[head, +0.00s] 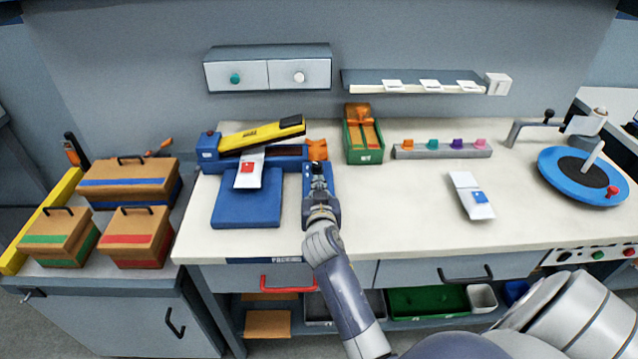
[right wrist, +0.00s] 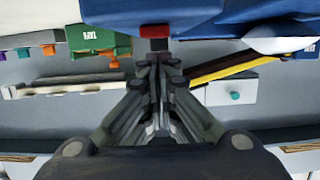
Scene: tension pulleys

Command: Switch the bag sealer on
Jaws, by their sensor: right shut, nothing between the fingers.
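The bag sealer (head: 262,157) has a blue base and a raised yellow arm, and stands at the back left of the white bench. A white bag with a red mark (head: 249,171) lies at its front, over a blue pad (head: 246,209). A blue block (head: 334,189) sits at the sealer's right front, partly hidden by my right gripper (head: 317,172). In the right wrist view, my right gripper (right wrist: 158,58) is shut and empty, its tips close to a small red part (right wrist: 155,31) on a blue body; contact is unclear. My left gripper is not in view.
A green box (head: 364,146) stands right of the sealer. A rack of coloured pegs (head: 441,149) and a second bag (head: 471,196) lie farther right. A drawer cabinet (head: 268,70) and shelf (head: 412,82) hang above. The bench's middle front is clear.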

